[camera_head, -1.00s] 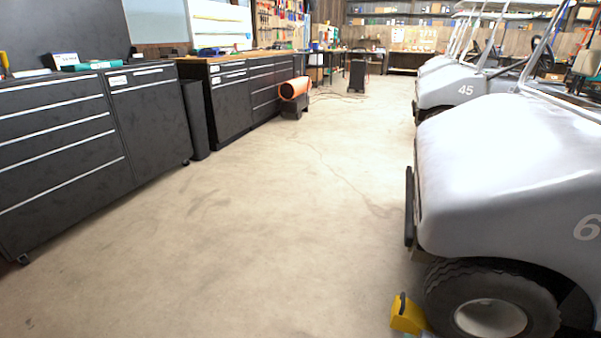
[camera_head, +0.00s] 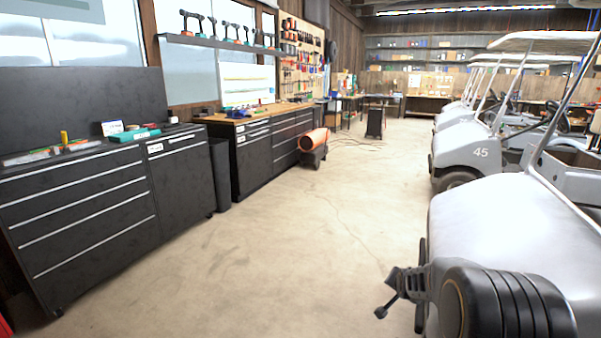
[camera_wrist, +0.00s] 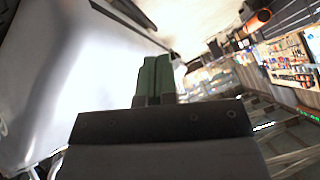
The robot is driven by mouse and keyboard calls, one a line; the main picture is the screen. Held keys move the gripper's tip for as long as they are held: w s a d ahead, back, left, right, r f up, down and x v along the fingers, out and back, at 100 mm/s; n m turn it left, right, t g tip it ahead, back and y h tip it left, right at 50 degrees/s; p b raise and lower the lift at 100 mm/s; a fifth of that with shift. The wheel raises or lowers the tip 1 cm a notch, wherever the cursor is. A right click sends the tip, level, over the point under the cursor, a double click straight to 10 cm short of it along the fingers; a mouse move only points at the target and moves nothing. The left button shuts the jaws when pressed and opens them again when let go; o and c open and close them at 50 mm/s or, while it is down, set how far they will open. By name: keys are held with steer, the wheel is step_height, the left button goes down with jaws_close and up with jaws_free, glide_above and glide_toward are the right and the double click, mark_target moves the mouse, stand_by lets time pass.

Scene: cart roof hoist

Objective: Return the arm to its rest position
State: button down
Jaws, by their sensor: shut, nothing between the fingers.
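My arm shows at the lower right of the head view, in front of the nearest white cart (camera_head: 485,225). My gripper (camera_head: 384,309) is small and dark there, at the left end of the arm, over the floor beside the cart's front. In the wrist view its two green-padded fingers (camera_wrist: 155,76) lie side by side, pressed together with nothing between them. The cart's pale body (camera_wrist: 65,75) fills the left of the wrist view, close to the gripper. I cannot tell the exact gap between them.
Black drawer cabinets (camera_head: 85,215) and a workbench (camera_head: 270,150) line the left wall. An orange cylindrical heater (camera_head: 313,140) stands by the bench. More carts, one marked 45 (camera_head: 470,150), are parked on the right. The concrete floor (camera_head: 270,250) between is clear.

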steer(key=s+a+r+n+g+y+p, duration=0.1)
steer(key=s+a+r+n+p, duration=0.2)
steer(key=s+r, duration=0.4)
steer(key=s+a+r+n+g+p, duration=0.1)
steer(key=s+a+r+p, duration=0.35)
steer(key=r, duration=0.45)
steer(key=s+a+r+n+g+p, duration=0.1)
steer(key=s+r, duration=0.1)
steer(key=s, duration=0.3)
steer(key=s+a+r+n+g+p, duration=0.1)
steer(key=s+a+r+n+p, duration=0.1)
steer(key=s, duration=0.3)
steer(key=s+a+r+n+g+y+p, duration=0.1)
steer(key=s+a+r+p, duration=0.1)
steer(key=s, duration=0.3)
steer(key=shift+s+a+r+n, duration=0.25)
steer(key=shift+s+r+n, duration=0.05)
steer(key=shift+r, duration=0.5)
